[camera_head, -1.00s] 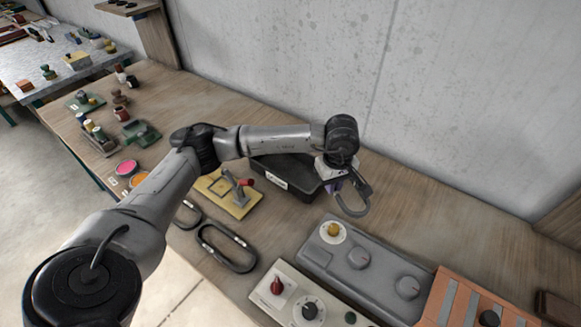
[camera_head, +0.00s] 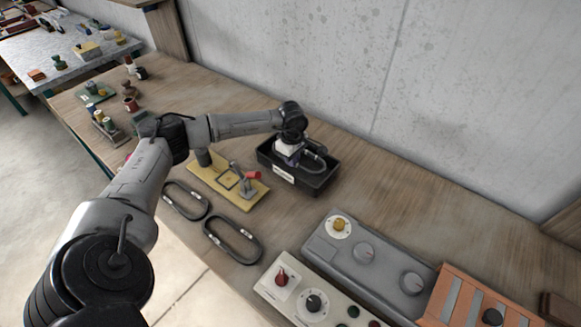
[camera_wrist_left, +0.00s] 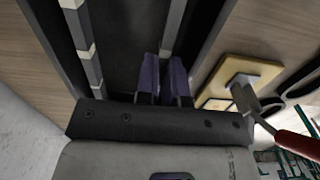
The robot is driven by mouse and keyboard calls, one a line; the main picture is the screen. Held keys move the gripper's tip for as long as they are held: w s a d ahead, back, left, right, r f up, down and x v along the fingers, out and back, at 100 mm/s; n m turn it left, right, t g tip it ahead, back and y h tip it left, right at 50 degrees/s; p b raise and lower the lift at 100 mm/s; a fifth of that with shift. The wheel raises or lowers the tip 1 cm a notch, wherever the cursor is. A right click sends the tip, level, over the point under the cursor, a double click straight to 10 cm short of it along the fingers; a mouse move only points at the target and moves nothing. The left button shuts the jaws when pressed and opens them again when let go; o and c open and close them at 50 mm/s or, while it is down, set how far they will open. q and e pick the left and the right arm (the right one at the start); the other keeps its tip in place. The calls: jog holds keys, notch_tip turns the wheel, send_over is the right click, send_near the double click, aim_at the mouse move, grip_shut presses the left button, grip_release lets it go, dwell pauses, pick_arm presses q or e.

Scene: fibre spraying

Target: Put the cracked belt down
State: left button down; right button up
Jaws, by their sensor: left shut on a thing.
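My left gripper (camera_head: 288,158) is over the black bin (camera_head: 318,184), which has a white label on its front wall. The gripper is shut on a dark belt loop (camera_head: 316,164), which shows to its right, inside the bin's outline. I cannot tell whether the belt touches the bin's floor. In the left wrist view the purple fingers (camera_wrist_left: 164,78) are close together on the belt (camera_wrist_left: 172,35), with the dark bin interior behind. The crack itself is not clear. My right gripper is not in view.
Two more dark belt loops lie on the bench, one (camera_head: 164,190) near the yellow fixture board (camera_head: 205,179) and one (camera_head: 207,228) nearer its front edge. A grey control box (camera_head: 340,255) and a cream switch panel (camera_head: 265,292) stand at the right front. The bench behind them is clear.

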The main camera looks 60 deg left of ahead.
pick_arm(q)
jog(key=shift+s+a+f, duration=0.1)
jog(key=shift+a+f, duration=0.1)
jog(key=shift+a, duration=0.15)
jog(key=shift+f, duration=2.05)
jog(key=shift+f+b, duration=0.2)
jog(key=shift+b, duration=0.15)
jog(key=c, duration=1.2)
grip_release()
jog(key=shift+c, duration=0.2)
jog(key=shift+r, duration=0.1)
notch_tip(320, 180, up, 12)
jog(key=shift+r+p, duration=0.15)
jog(key=shift+p, duration=0.55)
